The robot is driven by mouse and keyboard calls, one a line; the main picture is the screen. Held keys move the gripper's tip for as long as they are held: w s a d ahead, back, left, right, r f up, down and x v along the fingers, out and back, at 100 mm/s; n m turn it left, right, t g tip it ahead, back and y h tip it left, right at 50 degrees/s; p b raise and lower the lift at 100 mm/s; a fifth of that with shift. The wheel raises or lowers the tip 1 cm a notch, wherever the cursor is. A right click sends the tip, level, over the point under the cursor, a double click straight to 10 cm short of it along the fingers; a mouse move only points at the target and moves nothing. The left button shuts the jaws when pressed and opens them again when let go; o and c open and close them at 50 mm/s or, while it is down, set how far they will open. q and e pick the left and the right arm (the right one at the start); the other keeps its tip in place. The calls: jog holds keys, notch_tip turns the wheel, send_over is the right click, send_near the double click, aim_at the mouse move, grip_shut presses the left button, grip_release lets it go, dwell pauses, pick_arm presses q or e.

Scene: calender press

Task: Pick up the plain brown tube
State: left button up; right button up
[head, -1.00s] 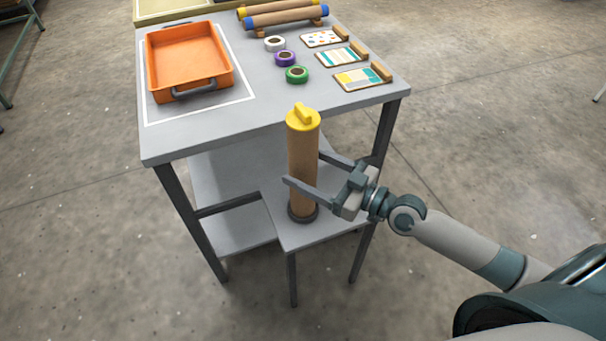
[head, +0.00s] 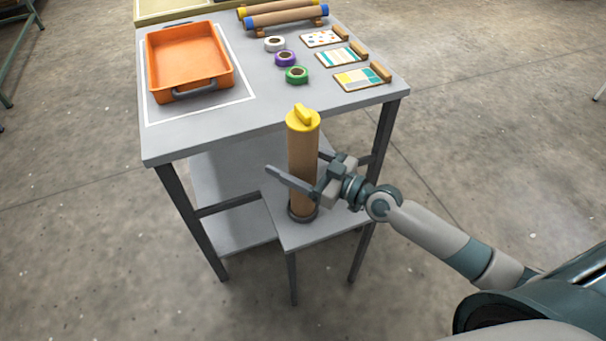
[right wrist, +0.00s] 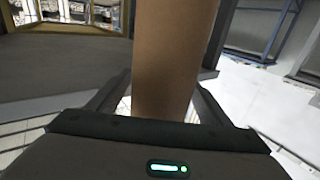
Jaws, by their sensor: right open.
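The plain brown tube (head: 302,160) stands upright with a yellow cap on top. Its foot sits in a dark ring on a small low grey shelf (head: 310,232) in front of the table. My right gripper (head: 291,167) is open, with one finger on each side of the tube at about mid-height. In the right wrist view the tube (right wrist: 172,60) rises between the two spread fingers, close to the palm. I cannot tell whether either finger touches it. My left gripper is not in view.
The grey table (head: 215,135) behind holds an orange tray (head: 190,62), white, purple and green tape rolls (head: 285,59), several pattern cards (head: 342,55) and two lying brown tubes with coloured ends (head: 286,16). Floor to the right of the table is clear.

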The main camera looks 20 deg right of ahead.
jog(key=shift+c, duration=0.5)
jog(key=c, duration=1)
jog(key=shift+c, duration=0.6)
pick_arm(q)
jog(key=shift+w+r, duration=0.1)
pick_arm(e)
jog(key=shift+r, duration=0.15)
notch_tip(320, 180, up, 9)
jog(key=p, duration=0.3)
jog(key=shift+f, duration=0.2)
pick_arm(q)
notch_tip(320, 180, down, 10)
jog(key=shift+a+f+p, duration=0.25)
jog(key=shift+p, duration=0.1)
pick_arm(e)
jog(key=shift+r, duration=0.65)
